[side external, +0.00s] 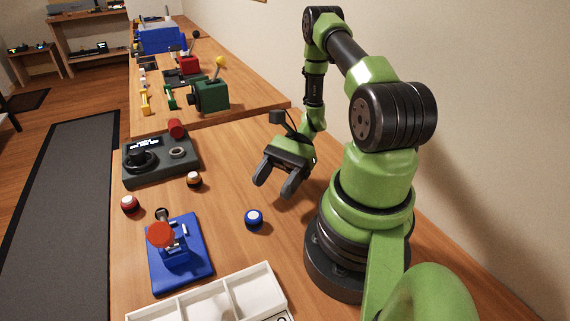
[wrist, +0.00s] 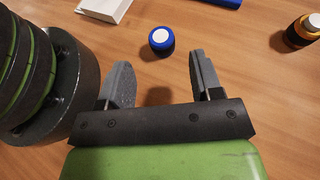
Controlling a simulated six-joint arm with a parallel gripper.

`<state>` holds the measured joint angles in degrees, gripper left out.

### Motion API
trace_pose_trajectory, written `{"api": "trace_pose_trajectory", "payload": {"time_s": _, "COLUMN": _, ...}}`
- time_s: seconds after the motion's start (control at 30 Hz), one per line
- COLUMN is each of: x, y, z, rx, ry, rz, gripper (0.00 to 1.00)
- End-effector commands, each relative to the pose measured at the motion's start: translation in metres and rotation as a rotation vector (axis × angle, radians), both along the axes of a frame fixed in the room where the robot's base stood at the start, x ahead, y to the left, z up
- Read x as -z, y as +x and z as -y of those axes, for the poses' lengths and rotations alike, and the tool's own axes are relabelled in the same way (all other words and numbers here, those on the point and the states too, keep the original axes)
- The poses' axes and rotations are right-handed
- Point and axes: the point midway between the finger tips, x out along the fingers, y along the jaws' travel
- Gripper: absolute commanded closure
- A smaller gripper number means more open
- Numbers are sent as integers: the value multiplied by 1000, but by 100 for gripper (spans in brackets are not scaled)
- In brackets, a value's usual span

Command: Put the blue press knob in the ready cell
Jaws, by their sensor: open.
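The blue press knob (side external: 254,219), with a white top, stands upright on the wooden table in front of my base. It also shows in the wrist view (wrist: 161,41), ahead of my fingers and roughly midway between them. My gripper (side external: 276,183) is open and empty above the table, behind the knob and apart from it; its two fingers also show in the wrist view (wrist: 162,80). A white tray with compartments (side external: 262,269) stands at the near edge of the side view. Its corner shows in the wrist view (wrist: 108,8). I cannot read which compartment is the ready cell.
A blue plate device with a red knob (side external: 190,275) stands left of the blue knob. A red-white knob (side external: 130,205) and an orange-white knob (side external: 194,180) stand farther left. A dark control box (side external: 158,165) is behind them. The table around the blue knob is clear.

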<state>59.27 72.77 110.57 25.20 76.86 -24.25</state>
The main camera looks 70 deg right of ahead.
Motion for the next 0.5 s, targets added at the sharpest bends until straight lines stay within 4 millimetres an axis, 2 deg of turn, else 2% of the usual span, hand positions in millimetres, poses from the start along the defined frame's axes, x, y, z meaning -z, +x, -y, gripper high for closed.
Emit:
{"api": "trace_pose_trajectory", "payload": {"time_s": 0.03, "x": -4, "y": -2, "z": 12, "rx": 5, "ry": -5, "rz": 7, "gripper": 41}}
{"api": "trace_pose_trajectory", "payload": {"time_s": 0.2, "x": -15, "y": -9, "z": 37, "rx": 3, "ry": -3, "rz": 4, "gripper": 41}}
{"api": "trace_pose_trajectory", "payload": {"time_s": 0.37, "x": -22, "y": -12, "z": 49, "rx": -6, "ry": -9, "rz": 3, "gripper": 41}}
{"api": "trace_pose_trajectory", "payload": {"time_s": 0.5, "x": -42, "y": -4, "z": 49, "rx": -88, "ry": -96, "rz": 18, "gripper": 41}}
